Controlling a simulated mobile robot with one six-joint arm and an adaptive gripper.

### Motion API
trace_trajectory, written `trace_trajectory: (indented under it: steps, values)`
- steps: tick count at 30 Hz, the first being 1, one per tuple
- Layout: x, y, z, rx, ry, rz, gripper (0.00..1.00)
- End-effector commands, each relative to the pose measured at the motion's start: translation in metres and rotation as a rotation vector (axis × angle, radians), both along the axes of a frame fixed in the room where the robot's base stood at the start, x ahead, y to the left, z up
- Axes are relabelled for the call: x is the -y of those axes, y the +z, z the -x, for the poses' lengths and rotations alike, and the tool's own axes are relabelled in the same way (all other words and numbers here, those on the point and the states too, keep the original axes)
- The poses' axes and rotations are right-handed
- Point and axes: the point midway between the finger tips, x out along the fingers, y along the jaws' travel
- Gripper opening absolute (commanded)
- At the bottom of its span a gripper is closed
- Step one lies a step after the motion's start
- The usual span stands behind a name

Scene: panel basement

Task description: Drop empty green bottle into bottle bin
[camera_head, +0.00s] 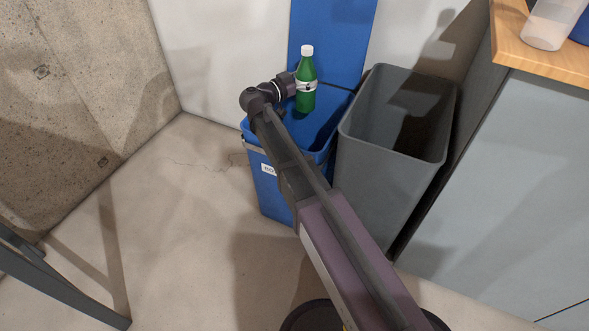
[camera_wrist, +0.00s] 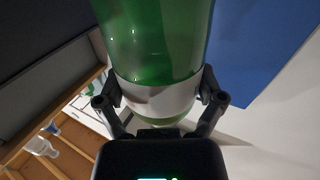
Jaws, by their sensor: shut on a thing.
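The green bottle (camera_head: 307,75) with a white cap and a pale label band stands upright in the air above the open blue bin (camera_head: 325,125). My gripper (camera_head: 294,86) is shut on the bottle around its label band. In the wrist view the green bottle (camera_wrist: 155,40) fills the upper middle, with my gripper's (camera_wrist: 160,98) fingers on both sides of the band. The blue bin has a white label on its front, partly hidden by my arm.
A grey bin (camera_head: 385,150) stands right beside the blue bin. A cabinet with a wooden top (camera_head: 545,50) is at the right, with a clear container (camera_head: 552,22) on it. A concrete wall (camera_head: 80,90) is at the left. The floor at left is partly free, with a dark frame (camera_head: 60,285) at lower left.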

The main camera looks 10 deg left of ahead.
Motion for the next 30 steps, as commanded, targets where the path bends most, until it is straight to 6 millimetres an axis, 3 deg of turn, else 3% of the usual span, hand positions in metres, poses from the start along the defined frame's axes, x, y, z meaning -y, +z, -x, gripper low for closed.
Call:
trace_trajectory:
  steps: [9,22,23,24,30]
  values:
    - [0.000,-0.021,0.000,0.000,0.000,0.000,0.58]
    - [0.000,-0.022,0.000,0.000,0.000,0.000,0.58]
    - [0.000,-0.022,0.000,0.000,0.000,0.000,0.93]
    - [0.000,-0.022,0.000,0.000,0.000,0.000,1.00]
    - [0.001,-0.022,0.000,0.000,-0.001,0.000,1.00]
